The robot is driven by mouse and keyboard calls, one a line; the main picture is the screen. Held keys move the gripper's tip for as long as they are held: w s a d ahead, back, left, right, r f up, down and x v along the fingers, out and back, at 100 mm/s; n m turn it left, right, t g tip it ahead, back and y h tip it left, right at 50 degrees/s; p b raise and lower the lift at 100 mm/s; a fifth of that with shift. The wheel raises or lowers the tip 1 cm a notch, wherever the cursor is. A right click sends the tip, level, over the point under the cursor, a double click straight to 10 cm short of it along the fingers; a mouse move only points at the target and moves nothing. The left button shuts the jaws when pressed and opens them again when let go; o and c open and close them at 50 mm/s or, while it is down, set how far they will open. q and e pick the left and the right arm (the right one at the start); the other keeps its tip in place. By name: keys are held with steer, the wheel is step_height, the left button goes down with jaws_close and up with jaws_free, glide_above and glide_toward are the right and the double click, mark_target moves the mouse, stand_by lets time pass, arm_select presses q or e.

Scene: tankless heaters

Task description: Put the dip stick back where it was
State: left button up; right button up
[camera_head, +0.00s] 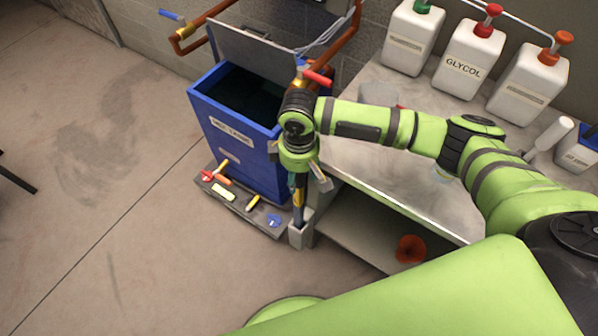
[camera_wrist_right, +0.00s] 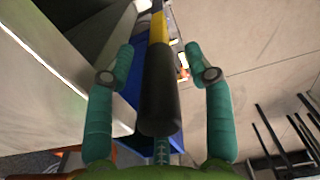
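The dip stick (camera_head: 298,208) stands upright in a narrow grey holder (camera_head: 301,238) beside the blue tank. Its lower end is hidden inside the holder. In the right wrist view its black handle (camera_wrist_right: 160,95) with a yellow band lies between the two teal fingers. My right gripper (camera_head: 303,180) points down over the top of the stick. In the right wrist view my right gripper (camera_wrist_right: 158,65) is open around the handle, with a gap showing on each side. My left gripper is not in view.
The open blue tank (camera_head: 240,150) stands left of my right gripper. A low ledge (camera_head: 235,203) in front holds small coloured items. A metal bench (camera_head: 400,190) is at the right, with white pump jugs (camera_head: 470,62) behind and a red funnel (camera_head: 410,249) on its lower shelf.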

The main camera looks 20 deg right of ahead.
steer(key=shift+r, duration=0.1)
step_height(320, 180, up, 12)
steer(key=shift+r+b, duration=0.1)
steer(key=shift+b, duration=0.3)
stand_by(0.4)
